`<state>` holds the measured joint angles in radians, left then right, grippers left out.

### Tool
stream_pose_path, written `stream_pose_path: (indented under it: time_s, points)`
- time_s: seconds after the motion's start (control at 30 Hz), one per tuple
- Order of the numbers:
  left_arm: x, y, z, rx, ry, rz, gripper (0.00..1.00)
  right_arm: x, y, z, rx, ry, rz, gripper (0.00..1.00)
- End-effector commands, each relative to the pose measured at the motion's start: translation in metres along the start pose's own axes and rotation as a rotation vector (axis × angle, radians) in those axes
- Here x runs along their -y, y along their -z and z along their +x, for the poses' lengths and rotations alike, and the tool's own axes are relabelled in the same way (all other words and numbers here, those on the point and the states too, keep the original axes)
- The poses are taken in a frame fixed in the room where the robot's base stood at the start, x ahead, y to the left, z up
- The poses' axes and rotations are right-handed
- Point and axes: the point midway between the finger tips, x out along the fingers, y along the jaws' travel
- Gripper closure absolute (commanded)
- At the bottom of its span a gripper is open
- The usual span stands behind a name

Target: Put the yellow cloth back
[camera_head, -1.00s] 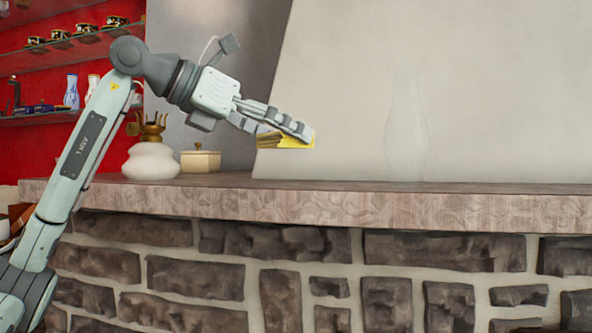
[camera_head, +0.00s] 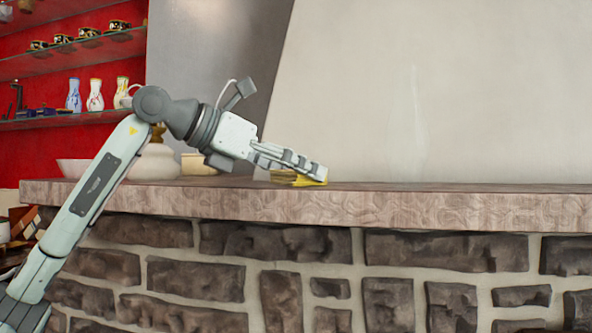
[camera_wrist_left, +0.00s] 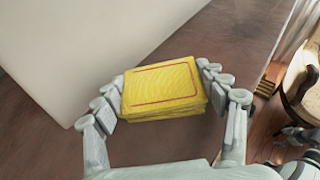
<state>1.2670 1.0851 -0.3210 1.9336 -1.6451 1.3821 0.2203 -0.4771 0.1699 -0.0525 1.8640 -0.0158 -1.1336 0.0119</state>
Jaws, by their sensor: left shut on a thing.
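The yellow cloth (camera_head: 300,180) is a folded, layered stack at the top of the stone mantel (camera_head: 450,208). In the left wrist view the cloth (camera_wrist_left: 163,88) shows a thin red border line on its top face. My left gripper (camera_head: 318,174) reaches down to it from the left and is shut on it, with one finger on each side. The cloth appears to be at or just above the mantel surface; I cannot tell whether it touches. My right gripper is not in view.
Shelves (camera_head: 70,122) with vases and cups are at the left. The mantel right of the cloth is clear.

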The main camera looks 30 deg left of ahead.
Motion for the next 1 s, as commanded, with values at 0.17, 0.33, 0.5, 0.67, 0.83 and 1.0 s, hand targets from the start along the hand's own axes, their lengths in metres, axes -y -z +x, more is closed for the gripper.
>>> stream_pose_path:
  time_s: [0.17, 0.33, 0.5, 0.67, 0.83, 1.0]
  points:
    - [0.0, 0.0, 0.0, 0.0, 0.0, 0.0, 0.08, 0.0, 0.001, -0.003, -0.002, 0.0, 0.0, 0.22]
    - [0.0, 0.0, 0.0, -0.001, 0.0, 0.0, 0.07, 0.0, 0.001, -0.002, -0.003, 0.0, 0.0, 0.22]
    - [0.0, -0.001, 0.0, 0.0, 0.0, 0.0, 0.07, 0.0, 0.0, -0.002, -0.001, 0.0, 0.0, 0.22]
    - [-0.001, -0.003, -0.01, 0.001, -0.004, 0.0, 0.07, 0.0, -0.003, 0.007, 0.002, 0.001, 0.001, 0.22]
    - [-0.001, -0.002, -0.045, 0.001, -0.006, 0.001, 0.07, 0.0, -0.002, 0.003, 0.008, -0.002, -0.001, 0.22]
    - [-0.001, -0.003, -0.082, 0.002, -0.004, 0.0, 0.07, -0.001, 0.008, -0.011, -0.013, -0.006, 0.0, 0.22]
